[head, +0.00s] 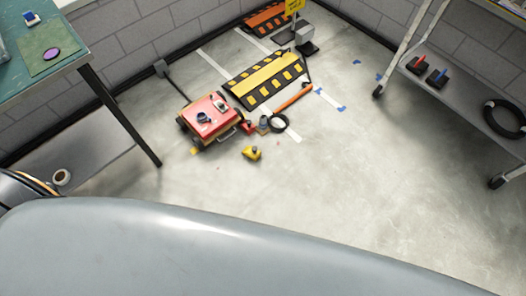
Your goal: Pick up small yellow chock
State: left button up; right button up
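A small yellow chock (252,153) lies on the concrete floor in the head view, just in front of a red cart (209,118) and apart from it. A smaller yellow piece (194,151) shows on the floor by the cart's front left wheel; I cannot tell what it is. Neither of my grippers is in view. A large grey part of my own body fills the bottom of the picture.
A black-and-yellow striped ramp (266,79) stands behind the cart. A green-topped table (30,62) is at left, a wheeled shelf (462,88) at right. Floor between is largely clear.

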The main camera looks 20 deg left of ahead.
aim_at(252, 152)
jog(key=i+j+z, duration=0.1)
jog(key=z, duration=0.3)
jog(key=j+z, duration=0.4)
jog(key=i+j+z, duration=0.1)
jog(key=j+z, duration=0.15)
jog(key=z, duration=0.15)
